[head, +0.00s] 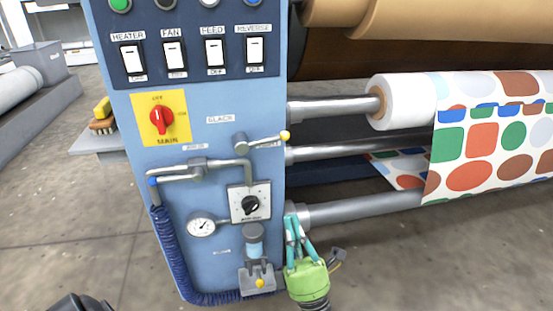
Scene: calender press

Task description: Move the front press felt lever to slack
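The blue press panel (190,95) fills the middle of the head view. A grey lever (262,139) with a yellow ball knob (285,135) sits on its right side, below the "SLACK" label (220,119). The lever's pivot (240,143) is at its left end. The arm points right, nearly level, with its knob at the panel's right edge, over a partly covered label.
Rollers (335,108) and a patterned web (490,140) extend right of the panel. A red switch (162,119), a pipe valve (197,164), a black dial (250,205), a gauge (202,227) and a blue coiled hose (170,260) crowd the panel. Open floor (430,260) lies at lower right.

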